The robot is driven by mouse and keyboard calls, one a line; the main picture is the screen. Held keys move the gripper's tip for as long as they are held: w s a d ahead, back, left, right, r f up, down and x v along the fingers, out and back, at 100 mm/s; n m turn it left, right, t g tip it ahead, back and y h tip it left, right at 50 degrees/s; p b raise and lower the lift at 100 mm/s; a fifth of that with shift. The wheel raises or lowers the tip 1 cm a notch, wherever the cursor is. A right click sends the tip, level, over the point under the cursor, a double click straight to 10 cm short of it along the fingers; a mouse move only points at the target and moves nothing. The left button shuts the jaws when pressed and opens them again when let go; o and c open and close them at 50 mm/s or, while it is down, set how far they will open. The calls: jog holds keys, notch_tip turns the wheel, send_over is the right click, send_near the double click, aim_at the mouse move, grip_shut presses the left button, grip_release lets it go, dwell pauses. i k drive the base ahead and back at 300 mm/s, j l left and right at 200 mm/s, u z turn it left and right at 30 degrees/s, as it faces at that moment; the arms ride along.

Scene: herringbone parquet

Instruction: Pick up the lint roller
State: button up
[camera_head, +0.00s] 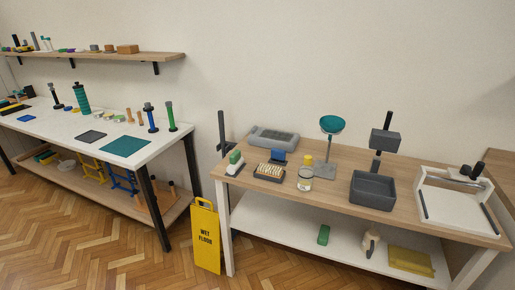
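I cannot tell for sure which thing is the lint roller. Several slim upright things stand on the white table at the left, among them a blue one with a dark top (151,118) and a green one with a dark top (171,116). A small green and white thing (235,163) sits at the left end of the wooden table. My gripper is not in view.
The white table (60,122) carries flat mats. A yellow wet-floor sign (206,240) stands between the tables. Parquet in front is clear.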

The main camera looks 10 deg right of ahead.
aim_at(236, 160)
jog(key=i+l, duration=0.45)
jog(key=l, duration=0.25)
jog(key=i+l+u, duration=0.1)
jog(key=i+l, duration=0.15)
jog(key=l, duration=0.1)
